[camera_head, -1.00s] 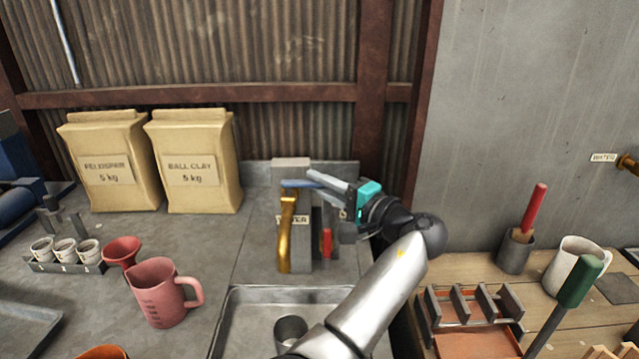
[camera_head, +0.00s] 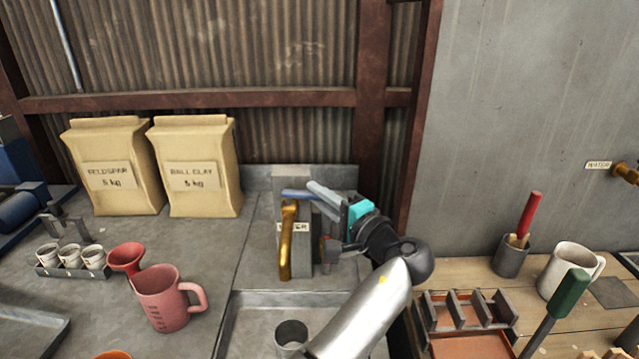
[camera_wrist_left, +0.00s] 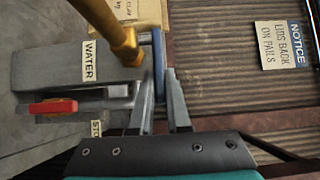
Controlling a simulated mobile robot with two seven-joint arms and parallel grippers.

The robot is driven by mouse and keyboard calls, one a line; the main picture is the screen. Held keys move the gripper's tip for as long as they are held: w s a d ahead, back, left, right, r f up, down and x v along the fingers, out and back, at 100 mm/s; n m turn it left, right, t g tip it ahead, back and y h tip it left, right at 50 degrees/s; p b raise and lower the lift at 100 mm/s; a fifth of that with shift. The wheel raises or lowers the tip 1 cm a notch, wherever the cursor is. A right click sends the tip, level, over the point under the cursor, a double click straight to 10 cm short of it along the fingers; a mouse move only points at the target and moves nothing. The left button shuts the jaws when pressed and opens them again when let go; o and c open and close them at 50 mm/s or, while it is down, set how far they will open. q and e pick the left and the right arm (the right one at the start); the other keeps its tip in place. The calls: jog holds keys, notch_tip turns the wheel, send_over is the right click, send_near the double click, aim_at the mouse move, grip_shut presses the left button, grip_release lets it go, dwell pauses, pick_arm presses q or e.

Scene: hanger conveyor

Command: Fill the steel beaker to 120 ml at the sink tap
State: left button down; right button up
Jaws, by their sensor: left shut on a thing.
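The steel beaker (camera_head: 291,337) stands upright in the sink basin (camera_head: 262,303), below the brass tap spout (camera_head: 287,240). I cannot see its water level or any markings. The tap block carries a WATER label (camera_wrist_left: 89,61) and a blue lever (camera_head: 297,194) on top. My left gripper (camera_head: 318,193) is shut on the blue lever, which also shows between the fingers in the left wrist view (camera_wrist_left: 158,65). A red lever (camera_wrist_left: 53,108) is on the tap's side, apart from the fingers. No water stream can be made out. My right gripper is not in view.
A pink measuring jug (camera_head: 165,298), a red funnel (camera_head: 125,258) and small cups (camera_head: 70,256) stand left of the sink. Feldspar (camera_head: 112,168) and ball clay bags (camera_head: 195,168) are behind. A wooden bench (camera_head: 470,268) with tools and a mug (camera_head: 570,270) is at right.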

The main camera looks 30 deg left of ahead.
pick_arm(q)
jog(key=shift+s+r+m+t+h+p, duration=0.15)
jog(key=shift+s+m+t+h+p, duration=0.35)
jog(key=shift+m+t+h+p, duration=0.5)
jog(key=shift+s+t+p, duration=0.1)
jog(key=shift+t+p, duration=0.35)
jog(key=shift+t, duration=0.15)
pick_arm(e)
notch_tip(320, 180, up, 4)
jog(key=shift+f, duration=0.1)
pick_arm(q)
jog(key=shift+d, duration=0.1)
jog(key=c, duration=0.9)
grip_release()
jog(key=shift+f, duration=0.2)
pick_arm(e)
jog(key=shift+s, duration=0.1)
